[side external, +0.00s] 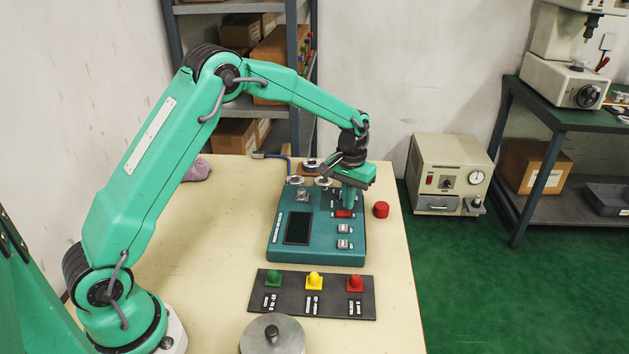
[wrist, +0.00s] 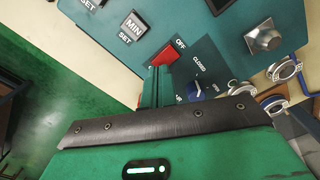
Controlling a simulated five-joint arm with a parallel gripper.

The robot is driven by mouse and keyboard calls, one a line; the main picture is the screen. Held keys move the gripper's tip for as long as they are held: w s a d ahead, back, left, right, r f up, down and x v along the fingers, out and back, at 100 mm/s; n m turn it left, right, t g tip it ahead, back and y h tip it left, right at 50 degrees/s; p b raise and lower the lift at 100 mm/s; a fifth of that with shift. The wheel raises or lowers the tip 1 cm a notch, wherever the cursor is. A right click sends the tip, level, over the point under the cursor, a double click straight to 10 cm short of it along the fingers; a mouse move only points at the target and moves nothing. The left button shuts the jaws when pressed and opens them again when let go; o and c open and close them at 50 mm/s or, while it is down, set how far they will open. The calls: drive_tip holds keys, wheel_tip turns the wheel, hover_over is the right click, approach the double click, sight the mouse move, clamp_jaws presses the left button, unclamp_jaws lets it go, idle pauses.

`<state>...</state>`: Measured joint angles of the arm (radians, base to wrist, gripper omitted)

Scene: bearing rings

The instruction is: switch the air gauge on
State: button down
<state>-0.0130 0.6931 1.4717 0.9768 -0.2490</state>
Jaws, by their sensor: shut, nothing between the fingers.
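The air gauge is a teal box (side external: 318,240) on the table with a dark, blank screen (side external: 298,228). Its red switch (side external: 343,213) is near the right edge of its top; in the wrist view the red switch (wrist: 169,53) has an OFF label beside it. My gripper (side external: 346,205) is shut and empty, pointing down at the switch. In the wrist view my fingertips (wrist: 159,70) overlap the switch's near edge; I cannot tell whether they touch it. The fingers hide part of the switch and any label there.
The table's left is mostly clear.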

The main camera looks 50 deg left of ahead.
sight(347, 212)
drive_tip(key=shift+f, duration=1.05)
idle(1.4)
drive_tip(key=shift+r, duration=3.6)
